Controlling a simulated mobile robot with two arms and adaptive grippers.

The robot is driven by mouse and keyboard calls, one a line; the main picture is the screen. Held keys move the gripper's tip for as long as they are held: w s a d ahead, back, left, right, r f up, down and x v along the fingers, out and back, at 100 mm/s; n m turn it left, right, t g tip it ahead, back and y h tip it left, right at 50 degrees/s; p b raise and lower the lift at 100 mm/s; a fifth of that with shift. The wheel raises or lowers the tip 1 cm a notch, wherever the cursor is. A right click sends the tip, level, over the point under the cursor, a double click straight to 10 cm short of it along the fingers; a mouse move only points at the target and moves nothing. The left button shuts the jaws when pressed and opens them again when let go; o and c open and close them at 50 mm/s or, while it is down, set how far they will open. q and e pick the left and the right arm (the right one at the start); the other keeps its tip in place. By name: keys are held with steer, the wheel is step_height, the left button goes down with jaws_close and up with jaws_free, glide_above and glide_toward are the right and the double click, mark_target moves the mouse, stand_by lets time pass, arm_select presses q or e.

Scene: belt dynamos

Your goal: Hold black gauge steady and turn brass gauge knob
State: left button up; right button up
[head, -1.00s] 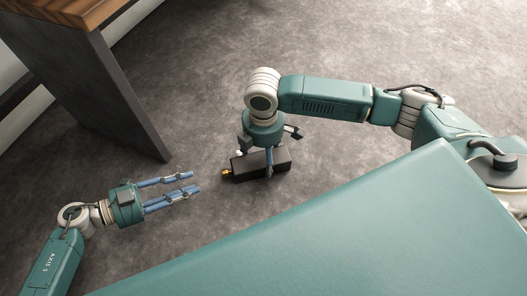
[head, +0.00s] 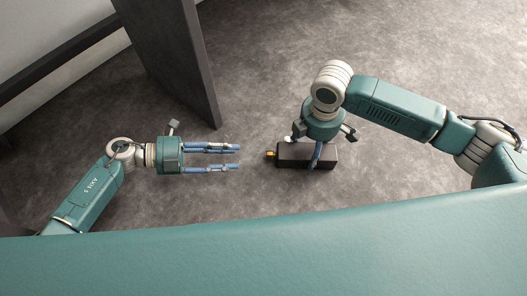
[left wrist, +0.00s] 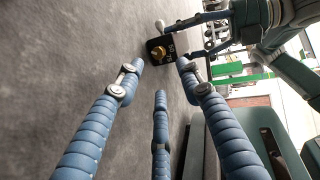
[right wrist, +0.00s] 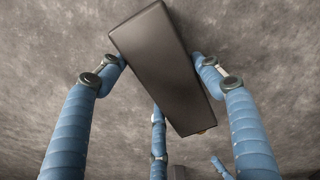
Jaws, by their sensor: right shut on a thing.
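The black gauge (head: 298,154) is a long dark box held by my right gripper (head: 318,152), whose fingers close around its sides from above. In the right wrist view the gauge (right wrist: 160,65) lies between the blue fingers. The brass knob (head: 270,155) sticks out of the gauge's left end. In the left wrist view the knob (left wrist: 161,50) shows on the dark end face, which has pale markings. My left gripper (head: 238,158) is open and empty, its fingers pointing at the knob with a gap between.
A dark panel leg (head: 180,60) of a piece of furniture stands behind my left gripper. A wide teal surface (head: 300,245) fills the front of the head view. Grey floor (head: 260,70) is open around the gauge.

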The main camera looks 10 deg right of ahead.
mark_target(270, 155)
arm_select(q)
steer(key=m, duration=0.8)
steer(key=shift+w+a+r, duration=0.15)
steer(key=shift+a+r, duration=0.1)
steer(key=shift+r, duration=0.05)
steer(key=m, duration=0.5)
steer(key=shift+w+a+r+g, duration=0.1)
steer(key=shift+a+r+g, duration=0.05)
steer(key=shift+g, duration=0.15)
steer(key=m, duration=0.5)
steer(key=shift+a+r+y, duration=0.15)
steer(key=shift+y, duration=0.15)
steer(key=m, duration=0.6)
steer(key=shift+w+a+r+m, duration=0.15)
steer(key=shift+m, duration=0.25)
steer(key=x, duration=1.1)
steer(key=shift+d+f, duration=0.25)
steer(key=shift+d, duration=0.1)
jaws_close()
